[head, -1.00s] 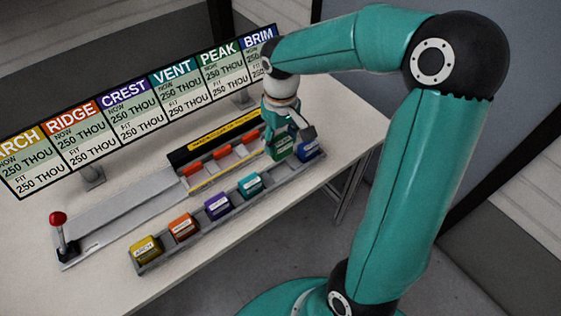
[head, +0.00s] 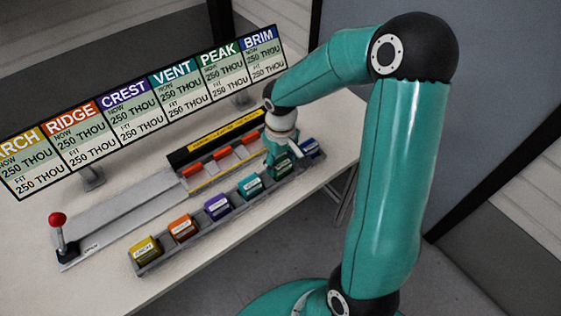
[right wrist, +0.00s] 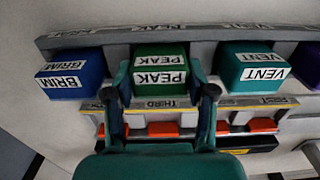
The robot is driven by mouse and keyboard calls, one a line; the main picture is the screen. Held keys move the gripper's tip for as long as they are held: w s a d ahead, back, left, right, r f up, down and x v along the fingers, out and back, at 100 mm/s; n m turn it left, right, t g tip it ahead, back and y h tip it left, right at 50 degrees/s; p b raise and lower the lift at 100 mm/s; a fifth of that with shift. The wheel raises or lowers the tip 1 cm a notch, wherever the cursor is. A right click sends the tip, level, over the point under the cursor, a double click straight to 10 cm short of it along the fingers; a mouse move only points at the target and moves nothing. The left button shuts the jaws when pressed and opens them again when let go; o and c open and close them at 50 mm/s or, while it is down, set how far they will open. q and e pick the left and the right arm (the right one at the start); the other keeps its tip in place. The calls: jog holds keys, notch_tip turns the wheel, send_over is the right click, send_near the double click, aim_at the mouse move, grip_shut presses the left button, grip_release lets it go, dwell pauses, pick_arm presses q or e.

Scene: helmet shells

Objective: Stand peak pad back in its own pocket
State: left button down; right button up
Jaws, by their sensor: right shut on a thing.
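The green peak pad (head: 284,168) is at the rack (head: 207,226), in the gap between the teal vent pad and the blue brim pad. In the right wrist view the peak pad (right wrist: 160,72) stands upright, its PEAK labels facing the camera, level with its neighbours. My right gripper (head: 279,158) is shut on it, with one finger on each side, also seen in the right wrist view (right wrist: 160,88). The pad's underside and the pocket floor are hidden, so I cannot tell whether it is fully seated. My left gripper is not in view.
The vent pad (head: 250,186) and brim pad (head: 310,147) stand close on either side. Crest (head: 217,206), ridge (head: 182,226) and arch (head: 145,249) pads follow to the left. Behind are a fixture with orange blocks (head: 222,154), a sign board (head: 140,105) and a red-knobbed lever (head: 58,221).

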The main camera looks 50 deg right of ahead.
aim_at(281, 162)
jog(key=o, duration=1.1)
jog(key=shift+o, duration=0.2)
notch_tip(281, 162, up, 12)
jog(key=shift+p, duration=0.3)
